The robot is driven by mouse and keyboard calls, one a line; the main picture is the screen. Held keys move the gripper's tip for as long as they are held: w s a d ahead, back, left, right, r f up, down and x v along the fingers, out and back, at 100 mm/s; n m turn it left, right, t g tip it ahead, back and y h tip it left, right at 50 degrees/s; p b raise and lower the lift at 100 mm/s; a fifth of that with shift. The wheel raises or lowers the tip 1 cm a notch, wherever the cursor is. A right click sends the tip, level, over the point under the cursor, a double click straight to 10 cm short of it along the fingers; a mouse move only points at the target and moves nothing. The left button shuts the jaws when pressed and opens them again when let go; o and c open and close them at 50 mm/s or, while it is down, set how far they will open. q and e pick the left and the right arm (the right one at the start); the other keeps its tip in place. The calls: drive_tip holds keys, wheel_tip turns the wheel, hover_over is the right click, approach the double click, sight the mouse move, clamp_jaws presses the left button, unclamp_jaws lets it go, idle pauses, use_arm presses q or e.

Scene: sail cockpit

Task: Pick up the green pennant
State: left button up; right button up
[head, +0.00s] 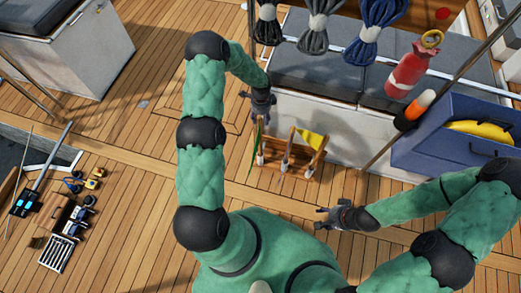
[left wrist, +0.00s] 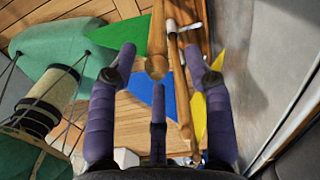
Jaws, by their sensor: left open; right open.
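The green pennant (left wrist: 118,37) shows in the left wrist view as a flat green triangle at upper left, beside the round end of a wooden stick (left wrist: 157,66). A blue pennant (left wrist: 142,90) lies below it in view, and a yellow pennant (left wrist: 216,118) is at the right. My right gripper (head: 326,218) is open and empty, in front of the rack.
A grey-cushioned bench (head: 330,122) stands right behind the rack. Tools and small boxes lie on the deck at left. The wooden deck (head: 120,175) between is clear.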

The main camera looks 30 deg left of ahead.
sight(260, 125)
use_arm(q)
drive_tip(key=shift+s+f+b, duration=0.15)
drive_tip(key=shift+f+b, duration=1.25)
drive_tip(key=shift+f, duration=1.8)
drive_tip(key=shift+r, duration=0.1)
clamp_jaws()
